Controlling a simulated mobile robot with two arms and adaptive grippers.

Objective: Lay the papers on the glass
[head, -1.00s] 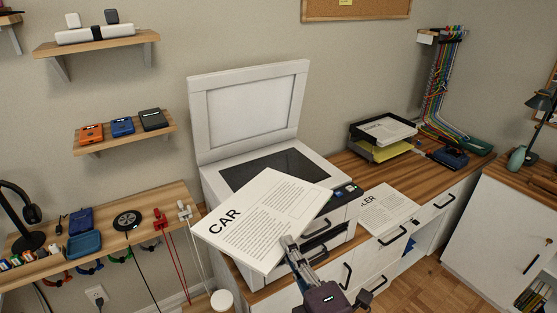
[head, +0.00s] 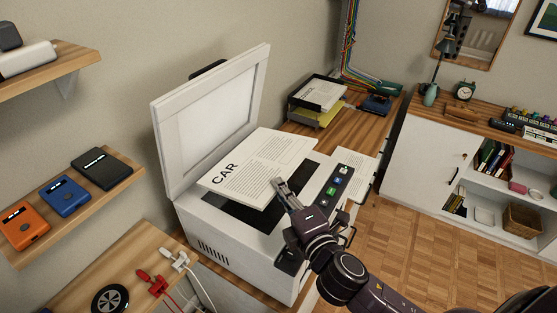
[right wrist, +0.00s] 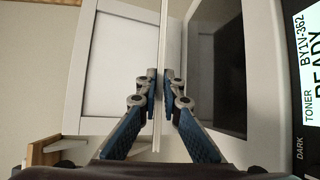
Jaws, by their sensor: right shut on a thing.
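The white papers (head: 255,165), with "CAR" printed on the top sheet, are in the head view over the copier's dark glass (head: 243,214). My right gripper (head: 279,186) is shut on their near edge. The papers hide much of the glass. In the right wrist view, the papers (right wrist: 158,135) show edge-on between the two fingers (right wrist: 160,88), with the glass (right wrist: 214,75) to their right and a gap between. The papers look apart from the glass. My left gripper is not in view.
The copier's lid (head: 215,115) stands open behind the glass. A control panel (head: 338,184) is at its right. A black paper tray (head: 318,98) stands at the back. Shelves with small devices are at left.

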